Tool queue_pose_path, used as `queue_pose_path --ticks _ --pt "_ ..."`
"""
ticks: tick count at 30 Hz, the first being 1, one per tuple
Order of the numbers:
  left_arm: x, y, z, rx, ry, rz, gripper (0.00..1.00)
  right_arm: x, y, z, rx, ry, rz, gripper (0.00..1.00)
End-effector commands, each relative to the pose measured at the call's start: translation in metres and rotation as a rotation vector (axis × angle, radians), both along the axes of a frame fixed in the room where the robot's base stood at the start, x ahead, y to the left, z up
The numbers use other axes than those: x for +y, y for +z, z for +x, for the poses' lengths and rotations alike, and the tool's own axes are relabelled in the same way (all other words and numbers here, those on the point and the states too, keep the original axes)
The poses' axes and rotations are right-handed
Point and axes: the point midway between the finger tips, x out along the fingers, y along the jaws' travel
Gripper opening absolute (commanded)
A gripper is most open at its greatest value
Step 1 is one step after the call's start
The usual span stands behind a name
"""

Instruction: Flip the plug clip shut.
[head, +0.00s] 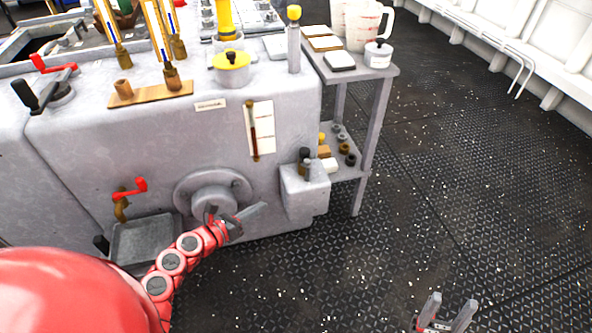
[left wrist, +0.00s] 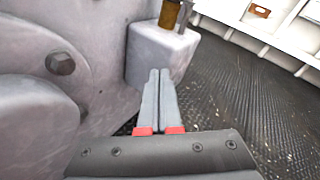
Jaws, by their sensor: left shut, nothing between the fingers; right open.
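I cannot make out the plug clip for certain in either view. A small grey box (head: 304,192) juts from the lower right corner of the machine, with dark and brass fittings (head: 304,162) on top. The same box (left wrist: 158,50) shows in the left wrist view, with a brass fitting (left wrist: 170,14) on it. My left gripper (head: 262,207) is shut and empty, in front of the machine beside the round flange. In the left wrist view its fingers (left wrist: 160,74) lie together, pointing toward the box. My right gripper (head: 450,308) is open and empty over the deck.
The round flange (head: 184,190) with its bolt (left wrist: 60,63) is left of my left gripper. A grey tray (head: 150,246) and a red-handled valve (head: 132,188) are further left. A side table (head: 385,74) holds jugs (head: 368,26). The deck (head: 440,190) to the right is clear.

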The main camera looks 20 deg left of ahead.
Motion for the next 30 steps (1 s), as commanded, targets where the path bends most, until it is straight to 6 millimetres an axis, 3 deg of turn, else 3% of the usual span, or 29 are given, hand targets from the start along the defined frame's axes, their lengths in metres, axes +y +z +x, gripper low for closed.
queue_pose_path --ticks 6,12,25,30 --pt "-0.034 0.039 -0.022 -0.200 0.065 0.169 0.00 0.000 0.002 0.000 0.002 0.001 0.002 0.50" --pt "-0.045 0.064 -0.032 -0.291 0.112 0.236 0.00 0.000 0.002 0.000 0.002 0.000 0.003 0.50" --pt "-0.046 0.066 -0.032 -0.301 0.120 0.245 0.00 0.000 0.002 0.001 0.002 0.000 0.003 0.50" --pt "-0.050 0.066 -0.021 -0.301 0.115 0.245 0.00 0.000 0.002 0.001 0.003 0.000 0.003 0.50"
